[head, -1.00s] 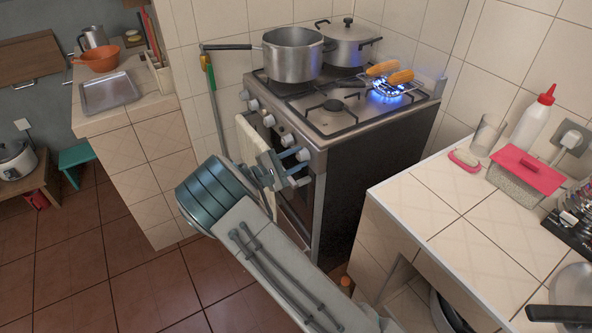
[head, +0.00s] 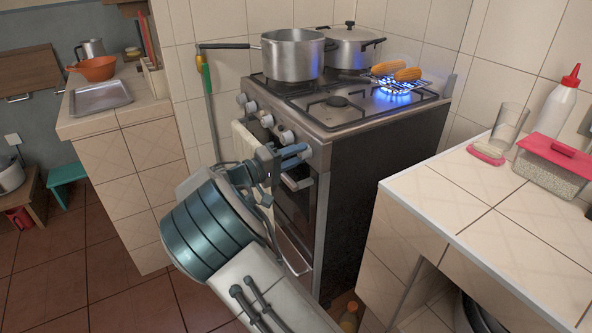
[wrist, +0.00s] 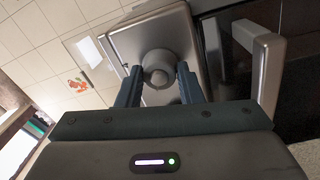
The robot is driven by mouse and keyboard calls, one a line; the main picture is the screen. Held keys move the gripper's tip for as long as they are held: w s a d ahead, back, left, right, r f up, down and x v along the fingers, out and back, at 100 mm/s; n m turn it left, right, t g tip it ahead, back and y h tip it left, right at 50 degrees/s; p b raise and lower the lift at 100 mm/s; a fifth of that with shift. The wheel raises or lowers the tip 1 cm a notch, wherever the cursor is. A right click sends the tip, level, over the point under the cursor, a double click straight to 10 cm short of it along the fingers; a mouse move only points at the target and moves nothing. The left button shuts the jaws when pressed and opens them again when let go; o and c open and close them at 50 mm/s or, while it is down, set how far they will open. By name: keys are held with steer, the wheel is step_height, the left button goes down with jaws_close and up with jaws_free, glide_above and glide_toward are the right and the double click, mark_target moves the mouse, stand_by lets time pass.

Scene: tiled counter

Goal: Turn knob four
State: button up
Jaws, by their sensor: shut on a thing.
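The stove's steel front panel (head: 318,142) carries a row of round knobs (head: 267,121). My gripper (head: 303,168) is at the right end of this row, level with the panel, with one finger above the other. In the wrist view, my gripper (wrist: 158,78) has its two fingers on either side of a round grey knob (wrist: 158,68) and is shut on it. In the head view the held knob is hidden by the fingers. I cannot tell how far the knob is turned.
The oven handle (wrist: 265,62) is close to the right finger. A lit blue burner (head: 396,86) has corn cobs (head: 408,74) over it. A pot (head: 293,55) and a lidded pot (head: 352,46) stand on the stove. A tiled counter (head: 450,205) is at the right.

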steer(key=m+b, duration=0.2)
steer(key=b, duration=0.1)
steer(key=m+b, duration=0.3)
steer(key=b, duration=0.1)
steer(key=m+b, duration=0.2)
steer(key=b, duration=0.2)
steer(key=shift+f+m+g, duration=0.3)
steer(key=shift+f+m, duration=0.1)
steer(key=m+b, duration=0.3)
steer(key=b, duration=0.2)
steer(key=m+b, duration=0.2)
steer(key=b, duration=0.1)
steer(key=shift+w+r+m, duration=0.1)
steer(key=shift+r+m, duration=0.2)
steer(key=shift+a+r, duration=0.1)
steer(key=shift+r, duration=0.05)
steer(key=o, duration=1)
steer(key=shift+w+p+v, duration=0.2)
steer(key=shift+p+v, duration=1.7)
steer(key=shift+v, duration=5)
steer(key=shift+a, duration=0.1)
